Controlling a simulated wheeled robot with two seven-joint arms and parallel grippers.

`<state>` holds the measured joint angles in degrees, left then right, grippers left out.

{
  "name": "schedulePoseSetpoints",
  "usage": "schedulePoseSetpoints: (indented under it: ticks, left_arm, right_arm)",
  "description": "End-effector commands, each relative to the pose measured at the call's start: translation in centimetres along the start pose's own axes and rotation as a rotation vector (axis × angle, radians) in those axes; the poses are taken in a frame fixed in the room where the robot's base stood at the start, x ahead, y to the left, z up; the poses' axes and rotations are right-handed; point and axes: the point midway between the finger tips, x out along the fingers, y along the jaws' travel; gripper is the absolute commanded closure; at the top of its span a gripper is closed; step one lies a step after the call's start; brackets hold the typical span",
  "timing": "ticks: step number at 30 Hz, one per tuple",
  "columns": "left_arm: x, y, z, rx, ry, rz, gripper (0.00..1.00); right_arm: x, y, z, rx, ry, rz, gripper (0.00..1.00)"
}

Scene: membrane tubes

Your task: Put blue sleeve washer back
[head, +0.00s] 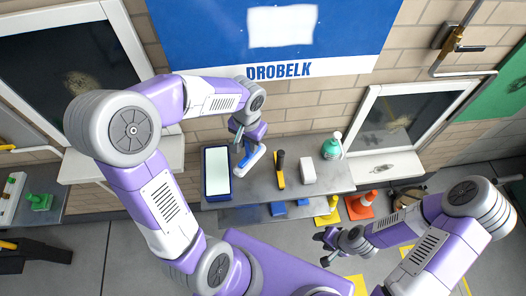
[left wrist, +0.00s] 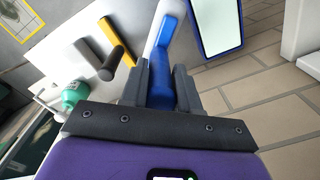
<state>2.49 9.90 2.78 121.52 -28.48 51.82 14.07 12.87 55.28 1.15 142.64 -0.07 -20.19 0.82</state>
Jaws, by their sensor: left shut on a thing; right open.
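The blue sleeve washer (head: 252,160), a blue tool with a white edge, is at the grey bench between a blue-framed tray and a yellow squeegee-like tool. My left gripper (head: 239,146) is shut on its blue handle. In the left wrist view the handle (left wrist: 160,88) runs between the two dark fingers (left wrist: 161,78), and the blue and white head (left wrist: 168,22) points away from me. I cannot tell whether the head touches the bench. My right gripper (head: 329,238) is open and empty, low in front of the bench on the right.
The blue-framed tray (head: 206,190) lies left on the bench (head: 258,197). A yellow tool with a black handle (head: 280,172), a white block (head: 308,169) and a green bottle (head: 331,148) stand to the right.

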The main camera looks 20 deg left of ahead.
Motion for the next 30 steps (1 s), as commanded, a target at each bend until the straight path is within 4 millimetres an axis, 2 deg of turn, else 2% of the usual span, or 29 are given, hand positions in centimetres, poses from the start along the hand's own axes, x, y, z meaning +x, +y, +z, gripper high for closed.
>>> schedulePoseSetpoints:
  ticks: [2, 9, 17, 22, 25, 26, 30]
  left_arm:
    - [0.5, 0.0, 0.1, -0.001, -0.005, 0.01, 0.94]
    - [4.9, 0.1, 0.1, 0.001, -0.01, 0.012, 0.94]
    - [7.1, 0.2, 0.1, 0.001, -0.007, 0.011, 0.94]
    - [9.6, 0.3, 0.2, 0.0, -0.009, 0.012, 0.94]
    - [10.2, 0.3, 0.1, 0.0, -0.006, 0.011, 0.94]
    - [10.1, 0.3, 0.1, 0.001, -0.005, 0.011, 0.99]
    - [10.0, 0.3, 0.1, 0.0, -0.005, 0.011, 0.98]
  right_arm:
    - [0.1, 0.1, 0.1, 0.001, -0.002, 0.0, 0.57]
    - [1.1, 0.4, 0.1, 0.001, -0.002, 0.0, 0.57]
    - [1.5, 0.6, 0.0, 0.0, -0.002, 0.0, 0.57]
    - [2.1, 0.8, 0.0, 0.0, -0.001, 0.0, 0.57]
    - [2.2, 0.8, 0.0, 0.0, -0.001, 0.0, 0.57]
    - [2.1, 0.8, -0.1, 0.0, -0.001, 0.0, 0.57]
    - [2.1, 0.8, -0.1, 0.0, -0.001, 0.0, 0.57]
